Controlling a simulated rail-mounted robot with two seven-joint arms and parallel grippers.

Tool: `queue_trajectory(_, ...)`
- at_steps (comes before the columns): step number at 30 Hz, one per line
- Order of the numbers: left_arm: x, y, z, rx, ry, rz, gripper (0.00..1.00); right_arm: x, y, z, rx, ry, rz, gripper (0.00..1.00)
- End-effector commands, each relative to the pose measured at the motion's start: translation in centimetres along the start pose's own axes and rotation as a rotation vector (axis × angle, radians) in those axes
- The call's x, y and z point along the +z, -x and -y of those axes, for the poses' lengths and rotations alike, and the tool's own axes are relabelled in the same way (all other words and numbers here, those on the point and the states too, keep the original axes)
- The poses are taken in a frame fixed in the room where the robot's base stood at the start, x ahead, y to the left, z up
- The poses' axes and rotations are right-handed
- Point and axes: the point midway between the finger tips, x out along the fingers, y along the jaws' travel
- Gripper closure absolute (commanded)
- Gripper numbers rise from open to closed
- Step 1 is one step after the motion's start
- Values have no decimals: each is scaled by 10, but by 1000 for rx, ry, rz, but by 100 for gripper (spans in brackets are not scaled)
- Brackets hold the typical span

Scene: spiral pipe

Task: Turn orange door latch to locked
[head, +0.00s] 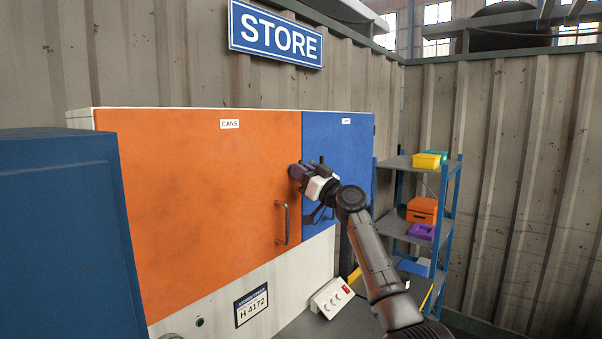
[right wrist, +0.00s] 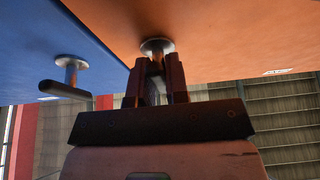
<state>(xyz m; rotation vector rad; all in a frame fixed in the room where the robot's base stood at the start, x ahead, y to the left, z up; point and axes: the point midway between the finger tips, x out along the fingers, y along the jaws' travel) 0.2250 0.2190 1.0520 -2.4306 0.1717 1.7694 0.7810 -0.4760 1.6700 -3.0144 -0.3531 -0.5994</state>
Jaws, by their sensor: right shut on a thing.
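The orange door (head: 200,200) is closed flat on the cabinet and carries a "CANS" label. Its latch (right wrist: 157,46) has a round metal base on the orange panel in the right wrist view. My right gripper (head: 297,174) is at the door's right edge, and in the right wrist view (right wrist: 155,75) its fingers are shut on the latch. The fingers hide most of the latch's handle, so its angle cannot be told. The head view hides the latch behind the gripper. My left gripper is not in view.
The blue door (head: 345,140) adjoins on the right; its own latch (right wrist: 68,78) sticks out beside my right gripper. A vertical pull handle (head: 283,222) is on the orange door. A blue cabinet (head: 60,230) stands at left. Shelves (head: 420,235) with bins stand at right.

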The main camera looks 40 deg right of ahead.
Motion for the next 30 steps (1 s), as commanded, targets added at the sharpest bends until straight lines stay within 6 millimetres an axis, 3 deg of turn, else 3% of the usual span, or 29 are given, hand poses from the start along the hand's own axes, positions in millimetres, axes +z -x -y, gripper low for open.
queue_trajectory(15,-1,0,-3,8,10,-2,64,2,0,0,-5,18,3,100)
queue_trajectory(16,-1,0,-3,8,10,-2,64,2,0,0,-5,18,3,84)
queue_trajectory(23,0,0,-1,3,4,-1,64,1,0,0,-5,17,2,62)
queue_trajectory(30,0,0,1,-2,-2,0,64,0,0,0,-6,17,1,60)
